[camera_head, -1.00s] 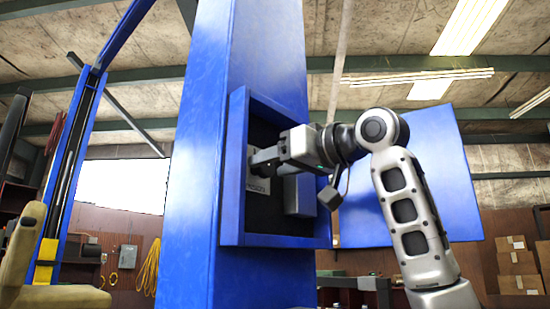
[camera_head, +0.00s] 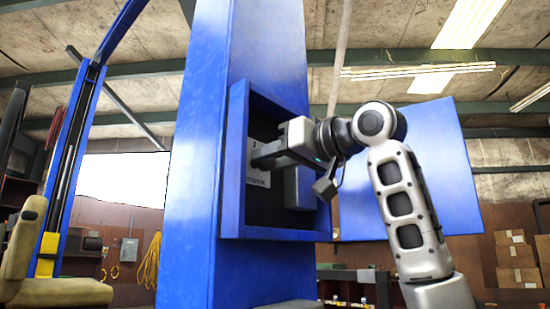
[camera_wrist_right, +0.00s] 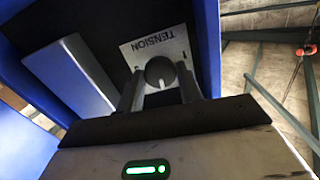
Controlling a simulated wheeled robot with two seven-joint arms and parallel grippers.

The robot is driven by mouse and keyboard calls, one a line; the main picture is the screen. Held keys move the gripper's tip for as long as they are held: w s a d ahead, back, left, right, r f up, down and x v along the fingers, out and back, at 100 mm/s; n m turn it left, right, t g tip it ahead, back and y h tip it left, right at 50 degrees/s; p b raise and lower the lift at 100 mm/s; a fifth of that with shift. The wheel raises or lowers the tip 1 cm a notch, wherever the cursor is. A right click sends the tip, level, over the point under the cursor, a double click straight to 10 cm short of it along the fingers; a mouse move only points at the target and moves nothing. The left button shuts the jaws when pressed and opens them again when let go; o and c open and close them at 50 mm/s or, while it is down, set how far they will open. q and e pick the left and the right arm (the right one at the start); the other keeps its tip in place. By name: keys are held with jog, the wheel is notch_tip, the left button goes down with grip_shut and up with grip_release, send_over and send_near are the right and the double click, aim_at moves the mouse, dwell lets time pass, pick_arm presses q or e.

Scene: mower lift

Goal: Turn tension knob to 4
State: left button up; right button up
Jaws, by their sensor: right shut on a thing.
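The plate's numbers are too small to read, so the knob's setting cannot be told. My right gripper (camera_wrist_right: 160,88) is shut on the knob, with one finger on each side of it. In the head view my right gripper (camera_head: 258,155) reaches into the blue box (camera_head: 234,165) on the column and hides the knob. A part of the plate (camera_head: 258,178) shows below the fingers. My left gripper is not in view.
A grey block (camera_head: 300,188) sits inside the box, right of the plate; it also shows in the wrist view (camera_wrist_right: 70,75). The blue box door (camera_head: 405,170) stands open at right, behind my arm. The blue column (camera_head: 205,150) rises beside the box.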

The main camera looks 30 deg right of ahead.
jog(key=shift+m+b, duration=0.45)
jog(key=shift+m, duration=3.35)
jog(key=o, duration=1)
